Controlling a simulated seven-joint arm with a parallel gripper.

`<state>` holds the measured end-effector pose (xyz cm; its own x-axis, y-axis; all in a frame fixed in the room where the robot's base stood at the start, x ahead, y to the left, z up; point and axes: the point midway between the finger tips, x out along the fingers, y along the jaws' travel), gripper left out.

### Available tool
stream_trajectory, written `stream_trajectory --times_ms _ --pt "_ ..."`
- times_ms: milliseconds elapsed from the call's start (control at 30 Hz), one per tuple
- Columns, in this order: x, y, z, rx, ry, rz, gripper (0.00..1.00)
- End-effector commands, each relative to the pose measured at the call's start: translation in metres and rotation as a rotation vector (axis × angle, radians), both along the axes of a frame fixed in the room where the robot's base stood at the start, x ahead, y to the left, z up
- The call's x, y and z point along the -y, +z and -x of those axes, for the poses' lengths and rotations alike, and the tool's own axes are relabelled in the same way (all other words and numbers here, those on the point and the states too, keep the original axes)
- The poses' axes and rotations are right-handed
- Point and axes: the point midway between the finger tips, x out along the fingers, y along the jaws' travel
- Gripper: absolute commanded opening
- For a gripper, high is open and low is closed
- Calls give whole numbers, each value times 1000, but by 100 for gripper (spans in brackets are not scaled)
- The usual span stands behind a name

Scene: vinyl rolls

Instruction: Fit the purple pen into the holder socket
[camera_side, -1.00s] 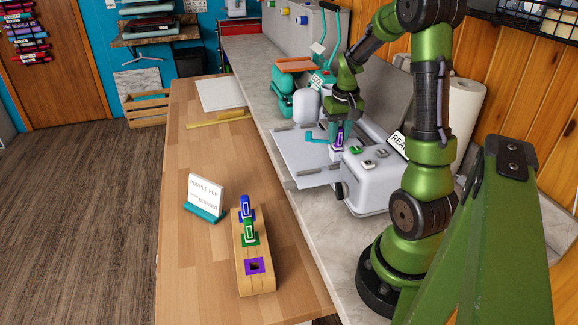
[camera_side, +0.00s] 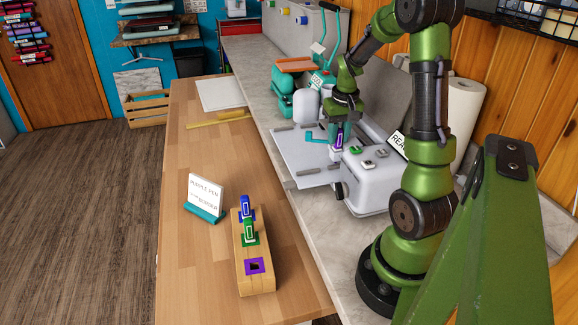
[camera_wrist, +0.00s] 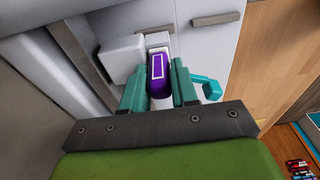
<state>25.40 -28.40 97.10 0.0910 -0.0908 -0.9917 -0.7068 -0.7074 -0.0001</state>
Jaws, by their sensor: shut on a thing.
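The purple pen (camera_side: 339,142) is upright between the fingers of my gripper (camera_side: 338,128), over the white machine on the grey counter. In the wrist view the pen (camera_wrist: 159,72) shows its purple top with a white outlined rectangle, and the teal fingers of my gripper (camera_wrist: 158,85) close on it from both sides. The wooden holder (camera_side: 253,283) stands on the wood table, well to the front left of my gripper. Its purple-rimmed socket (camera_side: 255,266) is empty. A blue pen (camera_side: 246,207) and a green pen (camera_side: 249,231) stand in the other sockets. The pen's lower end is hard to see.
A sign reading "purple pen" (camera_side: 205,197) stands left of the holder. The white machine (camera_side: 370,180) with a flat plate (camera_side: 300,160) lies beneath and beside my gripper. A yellow ruler (camera_side: 217,119) lies farther back. The table between holder and counter is clear.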

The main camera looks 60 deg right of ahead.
Motion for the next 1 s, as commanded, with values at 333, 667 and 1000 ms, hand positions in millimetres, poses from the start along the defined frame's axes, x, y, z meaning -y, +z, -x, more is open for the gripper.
stream_trajectory --times_ms 333,667,1000 --pt "-3 -6 3 -13 0 -13 0" --pt "-2 -6 4 -15 -2 -12 58" --pt "-1 -6 5 -15 -3 -9 58"
